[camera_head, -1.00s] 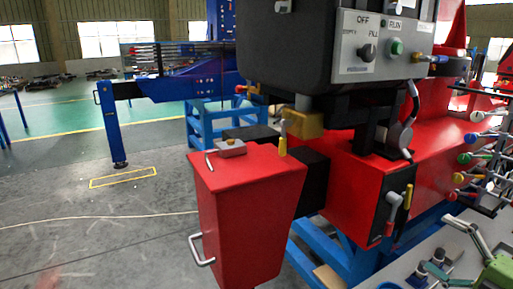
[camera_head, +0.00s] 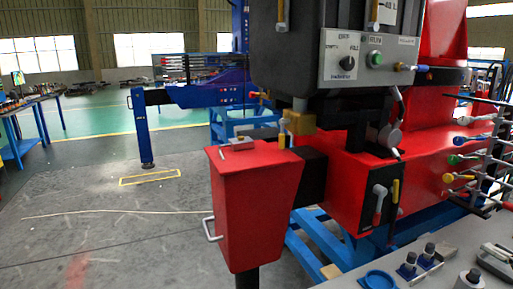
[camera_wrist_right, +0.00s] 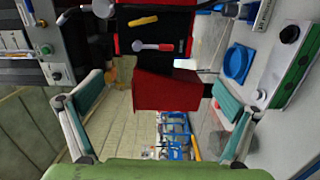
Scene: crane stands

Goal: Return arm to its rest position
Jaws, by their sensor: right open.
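My right gripper (camera_wrist_right: 160,84) shows in the right wrist view, with its two green-padded fingers spread wide at left and right. Nothing is between its fingertips; the red box-shaped tank (camera_wrist_right: 168,90) shows in the gap behind them. No part of my right gripper shows in the head view. My left gripper is in neither view. In the head view the crane stand's red tank (camera_head: 255,200) stands left of its red body (camera_head: 345,195). A red-tipped lever (camera_head: 378,205) and a yellow lever (camera_head: 395,190) are on the body's black plate.
A grey control panel (camera_head: 372,62) with a knob and green button is above the body. Several coloured-knob levers (camera_head: 468,158) stick out at the right. A grey bench top (camera_head: 345,283) with a blue ring (camera_head: 378,280) is at the lower right.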

